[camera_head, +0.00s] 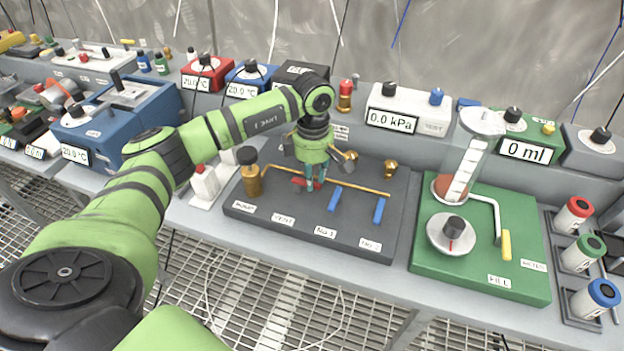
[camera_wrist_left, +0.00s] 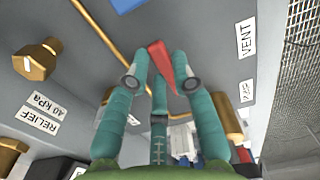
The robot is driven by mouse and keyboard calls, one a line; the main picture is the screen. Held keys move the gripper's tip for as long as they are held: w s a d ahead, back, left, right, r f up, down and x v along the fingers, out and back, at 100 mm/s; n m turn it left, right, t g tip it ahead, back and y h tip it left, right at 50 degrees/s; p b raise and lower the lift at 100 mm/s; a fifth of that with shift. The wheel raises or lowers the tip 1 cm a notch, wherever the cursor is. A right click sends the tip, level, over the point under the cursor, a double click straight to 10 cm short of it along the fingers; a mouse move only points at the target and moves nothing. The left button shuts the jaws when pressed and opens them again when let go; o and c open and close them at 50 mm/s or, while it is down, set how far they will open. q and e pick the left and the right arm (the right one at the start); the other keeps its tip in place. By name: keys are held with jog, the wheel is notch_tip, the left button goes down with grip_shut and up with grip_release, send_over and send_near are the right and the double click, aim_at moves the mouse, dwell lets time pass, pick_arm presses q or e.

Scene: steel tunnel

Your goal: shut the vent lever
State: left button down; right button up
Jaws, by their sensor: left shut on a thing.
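The red vent lever (camera_head: 300,183) sits on the thin brass pipe of the dark grey panel (camera_head: 240,211), above the VENT label (camera_head: 283,220). My left gripper (camera_head: 313,187) reaches down over it from above, its teal fingers on the lever. In the left wrist view the fingertips (camera_wrist_left: 158,72) are closed around the red lever (camera_wrist_left: 158,58), which slants between them close to the pipe. The lever's pivot and lower end are partly hidden by the fingers. My right gripper is in neither view.
Two blue levers (camera_head: 335,199) (camera_head: 379,211) stand to the right on the same panel. A brass pump with a black knob (camera_head: 249,178) is at its left end. Brass fittings (camera_head: 390,168) are behind. A green fill board (camera_head: 430,262) lies to the right.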

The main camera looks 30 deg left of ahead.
pick_arm(q)
jog(key=c, duration=1)
grip_release()
jog(key=shift+c, duration=0.2)
notch_tip(320, 180, up, 12)
